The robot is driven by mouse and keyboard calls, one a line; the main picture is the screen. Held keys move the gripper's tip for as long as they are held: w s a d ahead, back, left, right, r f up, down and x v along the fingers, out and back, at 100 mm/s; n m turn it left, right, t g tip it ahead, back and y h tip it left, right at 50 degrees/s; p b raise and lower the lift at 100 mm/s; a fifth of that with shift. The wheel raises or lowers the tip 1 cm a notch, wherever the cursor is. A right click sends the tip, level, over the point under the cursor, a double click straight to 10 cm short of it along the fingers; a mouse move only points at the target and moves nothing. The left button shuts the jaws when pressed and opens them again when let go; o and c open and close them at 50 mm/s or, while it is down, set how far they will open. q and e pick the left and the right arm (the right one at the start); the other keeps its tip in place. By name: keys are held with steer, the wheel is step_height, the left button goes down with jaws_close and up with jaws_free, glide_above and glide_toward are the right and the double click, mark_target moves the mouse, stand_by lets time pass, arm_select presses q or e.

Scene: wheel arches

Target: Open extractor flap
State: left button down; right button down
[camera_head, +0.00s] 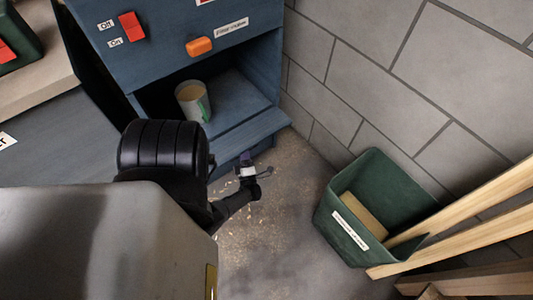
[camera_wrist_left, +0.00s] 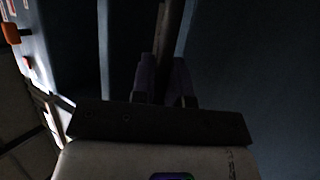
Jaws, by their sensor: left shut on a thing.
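The blue cabinet (camera_head: 170,50) stands at the top of the head view. Its front has an open compartment with a blue panel (camera_head: 240,128) along the lower edge. I cannot tell for sure which part is the extractor flap. My left gripper (camera_head: 247,166) is low in front of the cabinet, just below this panel. In the left wrist view my left gripper (camera_wrist_left: 165,85) is shut on a dark bar (camera_wrist_left: 171,25) that runs up between its fingers. The bar's far end and what it joins are too dark to tell. My right gripper is out of view.
A can (camera_head: 193,101) stands in the compartment. An orange knob (camera_head: 199,46) and a red switch (camera_head: 131,27) are on the cabinet front. A green bin (camera_head: 343,236) with timber stands at right, by the block wall (camera_head: 375,85). The floor (camera_head: 275,220) between is mostly clear.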

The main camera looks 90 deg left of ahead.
arm_select(q)
steer(key=shift+s+a+f+y, duration=0.1)
steer(key=shift+f+y, duration=0.2)
steer(key=shift+m, duration=0.3)
steer(key=c, duration=1.1)
jaws_free()
steer(key=shift+s+a, duration=0.1)
steer(key=shift+c, duration=0.2)
steer(key=shift+d+f, duration=0.15)
steer(key=shift+d, duration=0.1)
steer(key=v, duration=0.7)
